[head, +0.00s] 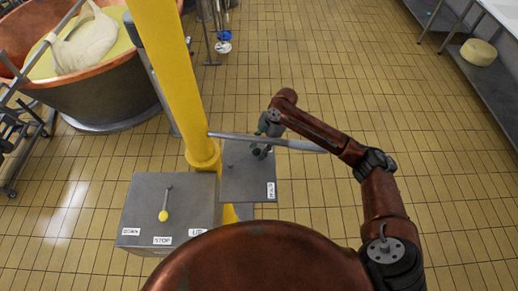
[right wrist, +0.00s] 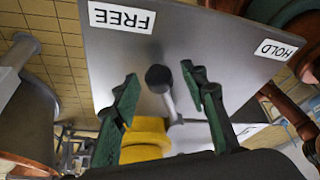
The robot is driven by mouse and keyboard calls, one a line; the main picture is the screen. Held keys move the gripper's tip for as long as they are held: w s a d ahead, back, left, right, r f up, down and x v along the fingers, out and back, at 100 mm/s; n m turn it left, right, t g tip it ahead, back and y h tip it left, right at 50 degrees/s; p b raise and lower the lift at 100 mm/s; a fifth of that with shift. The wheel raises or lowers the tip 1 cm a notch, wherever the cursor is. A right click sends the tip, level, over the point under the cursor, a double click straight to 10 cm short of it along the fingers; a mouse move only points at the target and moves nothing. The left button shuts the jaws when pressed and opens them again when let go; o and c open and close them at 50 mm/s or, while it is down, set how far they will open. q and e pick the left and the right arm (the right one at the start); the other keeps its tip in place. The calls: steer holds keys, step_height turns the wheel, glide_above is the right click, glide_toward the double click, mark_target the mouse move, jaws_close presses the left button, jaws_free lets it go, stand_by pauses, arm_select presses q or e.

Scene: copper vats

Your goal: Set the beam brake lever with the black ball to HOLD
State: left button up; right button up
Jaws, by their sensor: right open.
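The beam brake lever's black ball (right wrist: 158,78) shows in the right wrist view, on a short grey rod, over a grey plate. The plate bears a FREE label (right wrist: 122,17) and a HOLD label (right wrist: 275,48). The ball lies nearer the FREE label. My right gripper (right wrist: 160,75) is open, its green-padded fingers one on each side of the ball, with gaps on both sides. In the head view my right gripper (head: 262,151) is over the far part of the grey brake box (head: 250,187) and hides the ball. My left gripper is out of view.
A yellow post (head: 170,70) rises beside the box, and a grey bar (head: 230,136) runs right from it, close to my gripper. A control box (head: 140,205) with a yellow-ball lever (head: 164,214) stands left. A copper vat (head: 105,95) is at upper left.

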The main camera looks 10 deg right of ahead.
steer(key=v, duration=1.2)
steer(key=shift+d, duration=0.1)
